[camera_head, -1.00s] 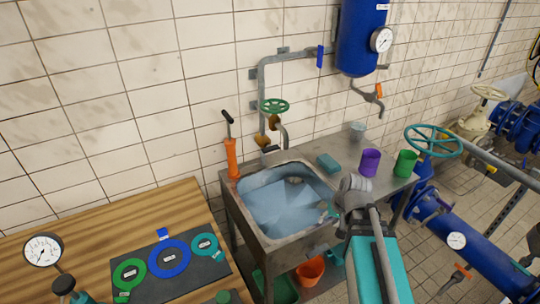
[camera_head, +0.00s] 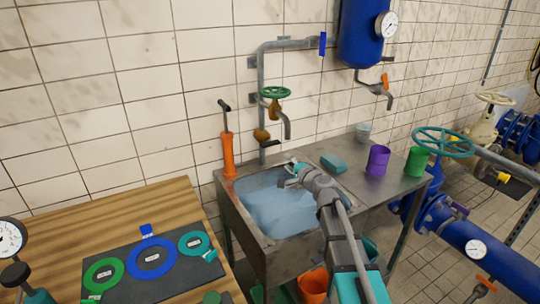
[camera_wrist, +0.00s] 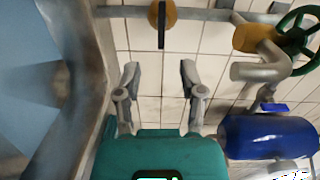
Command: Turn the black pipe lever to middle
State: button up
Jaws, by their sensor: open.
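The black pipe lever (camera_head: 270,143) sits on a brass valve (camera_head: 261,135) low on the grey wall pipe, above the sink's back edge. It points to the right in the head view. In the wrist view the black lever (camera_wrist: 161,28) hangs down the picture from its round brass body. My gripper (camera_head: 290,172) is over the sink, in front of and below the lever. In the wrist view my gripper's two fingers (camera_wrist: 159,75) stand apart with nothing between them. The lever is beyond the fingertips, apart from them.
A green handwheel (camera_head: 275,92) and spout (camera_head: 287,125) are just above the lever. An orange hand pump (camera_head: 228,155) stands to its left. The sink (camera_head: 262,247) holds water. A sponge (camera_head: 333,163), purple cup (camera_head: 377,160) and green cup (camera_head: 418,162) are on the counter.

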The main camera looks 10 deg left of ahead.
aim_at(272, 145)
jog(key=shift+w+d+f+m+t+h, duration=0.15)
jog(key=shift+w+m+t+h, duration=0.15)
jog(key=shift+w+m+t, duration=0.3)
jog(key=shift+w, duration=0.1)
jog(key=x, duration=1.3)
jog(key=shift+w+a+f, duration=0.1)
jog(key=shift+w+a, duration=0.1)
jog(key=shift+a, duration=0.2)
grip_shut()
jog(key=shift+a, duration=0.25)
jog(key=shift+d, duration=0.25)
